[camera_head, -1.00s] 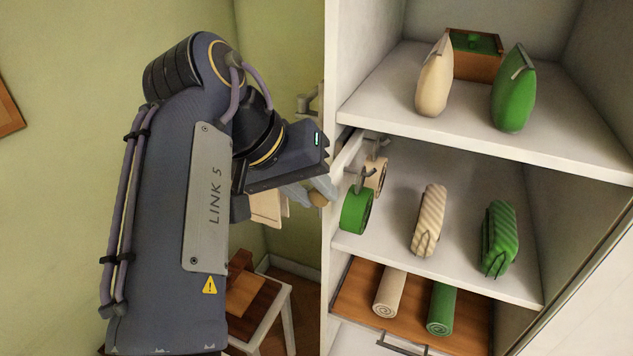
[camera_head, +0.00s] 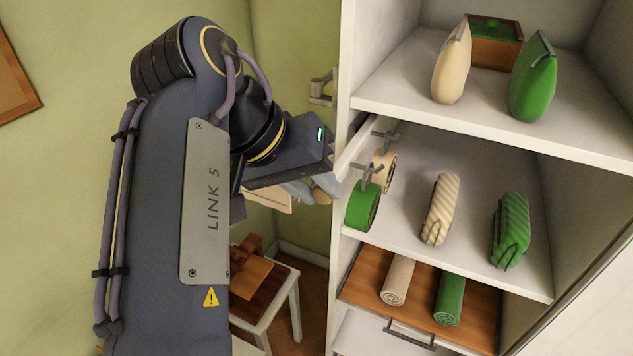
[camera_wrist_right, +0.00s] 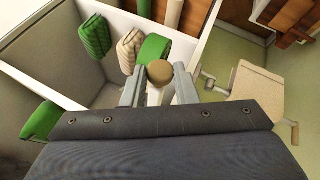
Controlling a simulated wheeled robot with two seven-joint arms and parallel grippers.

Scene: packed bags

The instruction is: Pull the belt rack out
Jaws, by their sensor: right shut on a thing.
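The belt rack (camera_head: 357,151) is a pale rail with metal hooks along the left wall of the middle compartment. A beige rolled belt (camera_head: 389,165) and a green rolled belt (camera_head: 361,208) hang from it; the green one also shows in the wrist view (camera_wrist_right: 153,50). My right gripper (camera_head: 318,188) is at the rack's front, outside the cabinet. In the right wrist view, my right gripper (camera_wrist_right: 159,88) is shut on the rack's round wooden knob (camera_wrist_right: 160,71), which sits between its fingers. My left gripper is out of view.
Striped beige (camera_head: 440,209) and green (camera_head: 511,229) bundles stand on the middle shelf (camera_head: 474,260). Two bags stand above; two rolls lie on a wooden drawer (camera_head: 362,283) below. A stool (camera_head: 268,302) with a brown item stands left of the cabinet.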

